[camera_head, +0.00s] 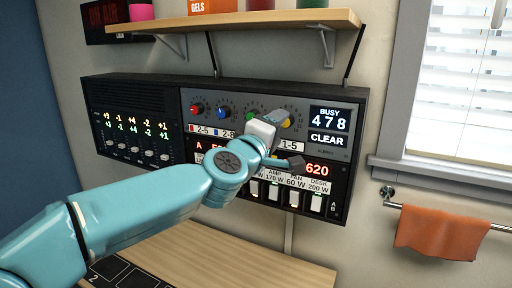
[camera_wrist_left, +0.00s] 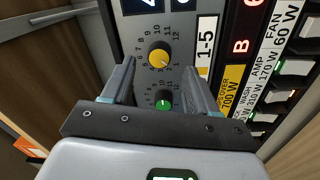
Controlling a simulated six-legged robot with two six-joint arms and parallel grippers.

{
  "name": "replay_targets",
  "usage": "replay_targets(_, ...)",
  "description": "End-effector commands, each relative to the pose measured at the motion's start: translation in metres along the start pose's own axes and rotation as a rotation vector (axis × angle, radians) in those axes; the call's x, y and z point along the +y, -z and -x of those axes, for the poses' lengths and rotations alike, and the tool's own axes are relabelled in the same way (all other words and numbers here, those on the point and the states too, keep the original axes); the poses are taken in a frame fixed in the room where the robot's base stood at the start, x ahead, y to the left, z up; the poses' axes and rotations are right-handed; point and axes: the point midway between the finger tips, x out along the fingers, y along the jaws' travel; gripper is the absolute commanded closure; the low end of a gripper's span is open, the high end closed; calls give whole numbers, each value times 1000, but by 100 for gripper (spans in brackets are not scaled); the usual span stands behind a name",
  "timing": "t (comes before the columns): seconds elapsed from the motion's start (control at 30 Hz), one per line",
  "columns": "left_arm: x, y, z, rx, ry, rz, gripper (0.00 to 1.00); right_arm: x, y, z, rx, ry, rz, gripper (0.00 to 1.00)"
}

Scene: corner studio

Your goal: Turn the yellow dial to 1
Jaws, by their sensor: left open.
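The yellow dial (camera_wrist_left: 158,58) shows in the left wrist view on a grey panel, with a ring of numbers around it. Its pointer setting is too small to read surely. In the head view the yellow dial (camera_head: 287,123) is partly hidden behind my left gripper (camera_head: 287,138). My left gripper (camera_wrist_left: 157,78) is open and empty. Its fingers point at the panel, one to each side of the line of dials, with the yellow dial just beyond the tips. I see no contact with it. My right gripper is in neither view.
A green dial (camera_wrist_left: 164,104) lies between the fingers, nearer the palm. Red (camera_head: 196,110) and blue (camera_head: 222,113) dials are to the left in the head view. White switches (camera_head: 292,198) line the panel below. A shelf (camera_head: 250,20) overhangs above; a wooden desk (camera_head: 230,262) lies below.

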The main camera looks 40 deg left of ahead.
Motion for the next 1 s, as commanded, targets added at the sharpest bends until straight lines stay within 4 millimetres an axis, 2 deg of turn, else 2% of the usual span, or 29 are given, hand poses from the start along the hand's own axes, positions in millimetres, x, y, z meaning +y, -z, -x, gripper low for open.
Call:
replay_targets(0.1, 2, 1, 34, 0, -4, 1, 41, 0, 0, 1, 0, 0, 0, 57)
replay_targets(0.3, 3, 1, 86, -1, -4, 2, 41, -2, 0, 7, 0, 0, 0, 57)
replay_targets(0.5, 3, 1, 119, 0, -3, 1, 41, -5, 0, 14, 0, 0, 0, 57)
replay_targets(0.7, 0, 0, 130, -1, 1, 0, 41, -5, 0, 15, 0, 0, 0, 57)
replay_targets(1.0, 0, 0, 130, -1, 0, 0, 41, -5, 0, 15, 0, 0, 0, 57)
